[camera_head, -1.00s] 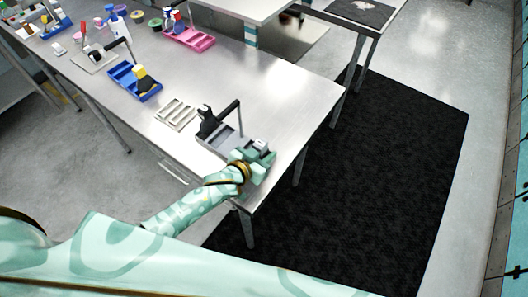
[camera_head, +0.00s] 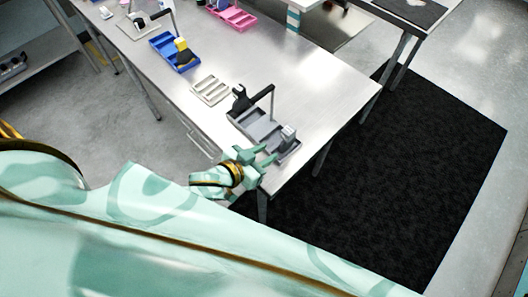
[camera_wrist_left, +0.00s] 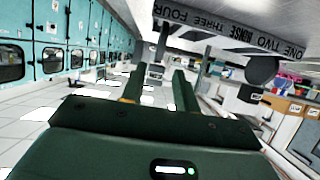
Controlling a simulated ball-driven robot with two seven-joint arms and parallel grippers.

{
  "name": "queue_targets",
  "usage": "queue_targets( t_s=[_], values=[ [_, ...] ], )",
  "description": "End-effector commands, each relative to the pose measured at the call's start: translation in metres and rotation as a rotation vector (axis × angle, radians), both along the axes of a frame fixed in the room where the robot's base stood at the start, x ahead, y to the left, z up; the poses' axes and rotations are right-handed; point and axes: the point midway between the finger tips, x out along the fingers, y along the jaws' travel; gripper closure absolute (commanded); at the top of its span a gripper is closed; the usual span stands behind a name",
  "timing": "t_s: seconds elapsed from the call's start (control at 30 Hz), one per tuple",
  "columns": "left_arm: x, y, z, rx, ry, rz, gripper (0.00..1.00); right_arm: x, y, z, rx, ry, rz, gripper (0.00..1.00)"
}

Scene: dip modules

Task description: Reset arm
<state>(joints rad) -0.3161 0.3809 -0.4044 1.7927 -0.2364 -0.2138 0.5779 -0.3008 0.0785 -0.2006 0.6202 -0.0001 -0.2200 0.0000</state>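My left gripper (camera_head: 266,157) is at the front edge of the steel table, just in front of the grey tray. Its two green fingers stand apart with nothing between them. They also show apart and empty in the left wrist view (camera_wrist_left: 158,92). The grey tray (camera_head: 257,127) has compartments, and a small grey block (camera_head: 288,134) stands at its right end, apart from the fingers. In the wrist view, a grey strip (camera_wrist_left: 228,48) reads ONE TWO RINSE THREE FOUR. My right gripper is not in view.
A black piece (camera_head: 241,98) and a thin post (camera_head: 271,100) stand at the grey tray. A pale slotted rack (camera_head: 211,90), a blue tray (camera_head: 170,55) and a pink tray (camera_head: 235,17) are farther left and back. The table's right part is clear. A black mat (camera_head: 400,170) covers the floor.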

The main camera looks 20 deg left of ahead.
Motion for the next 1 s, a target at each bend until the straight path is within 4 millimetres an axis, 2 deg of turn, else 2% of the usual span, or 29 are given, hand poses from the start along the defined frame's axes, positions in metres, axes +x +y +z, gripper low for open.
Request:
queue_targets(
  t_s=[0.4, 0.53, 0.67, 0.8, 1.0],
  values=[
    [0.000, 0.000, 0.001, 0.007, 0.000, 0.003, 0.70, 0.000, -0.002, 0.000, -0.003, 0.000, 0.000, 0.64],
    [-0.001, 0.007, 0.011, 0.106, 0.012, 0.042, 0.70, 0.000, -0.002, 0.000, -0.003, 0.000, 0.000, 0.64],
    [-0.011, 0.031, 0.032, 0.321, 0.073, 0.112, 0.70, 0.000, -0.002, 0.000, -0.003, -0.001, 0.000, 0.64],
    [-0.032, 0.063, 0.053, 0.534, 0.173, 0.158, 0.70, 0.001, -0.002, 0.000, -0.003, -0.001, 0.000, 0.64],
    [-0.066, 0.100, 0.077, 0.754, 0.319, 0.178, 0.70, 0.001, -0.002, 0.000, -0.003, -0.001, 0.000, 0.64]
  ],
)
